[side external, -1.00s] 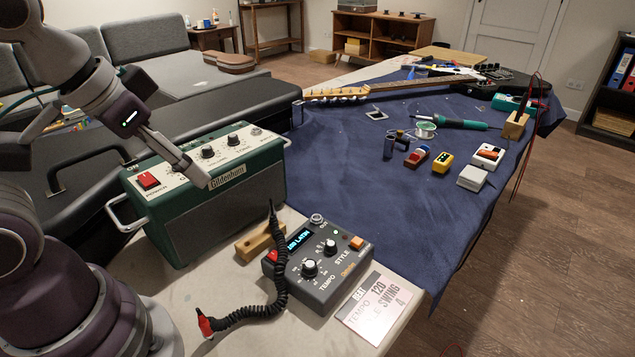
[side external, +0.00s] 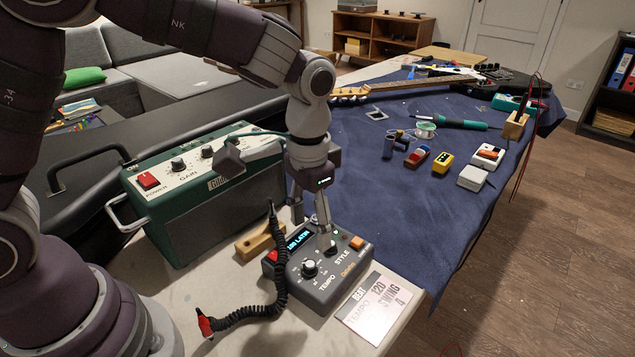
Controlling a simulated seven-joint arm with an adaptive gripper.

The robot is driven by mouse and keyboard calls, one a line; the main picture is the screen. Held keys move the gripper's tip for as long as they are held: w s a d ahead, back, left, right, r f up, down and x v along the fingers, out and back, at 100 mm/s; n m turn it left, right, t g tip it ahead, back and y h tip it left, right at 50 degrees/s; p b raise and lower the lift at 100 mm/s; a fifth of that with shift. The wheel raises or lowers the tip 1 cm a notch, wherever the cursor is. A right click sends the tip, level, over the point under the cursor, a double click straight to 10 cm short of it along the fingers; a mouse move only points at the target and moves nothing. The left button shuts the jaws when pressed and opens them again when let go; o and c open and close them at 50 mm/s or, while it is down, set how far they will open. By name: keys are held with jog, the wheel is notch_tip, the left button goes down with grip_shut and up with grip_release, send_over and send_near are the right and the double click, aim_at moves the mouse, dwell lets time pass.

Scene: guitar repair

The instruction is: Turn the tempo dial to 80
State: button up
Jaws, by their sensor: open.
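The grey drum-machine box (side external: 325,285) lies on the pale bench in front of the green amplifier. Its tempo dial (side external: 309,268) is a dark knob with a light cap near the front left of the panel. The style dial (side external: 331,247) sits behind it to the right, partly covered by my gripper. A lit blue display (side external: 299,239) reads what looks like "LATIN". My gripper (side external: 325,236) points down over the panel at the style dial, with its fingers open. Whether the fingers touch that dial cannot be told. The tempo dial stands clear of the fingers.
A card (side external: 372,308) reading "BEAT TEMPO 120, SWING 4" lies beside the box. A coiled black cable (side external: 277,275) curves along the box's left side. The green amplifier (side external: 205,190) stands behind. A wooden block (side external: 257,242) lies between them.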

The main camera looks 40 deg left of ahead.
aim_at(310, 264)
notch_tip(310, 264, down, 7)
jog(key=shift+c, duration=0.4)
grip_shut()
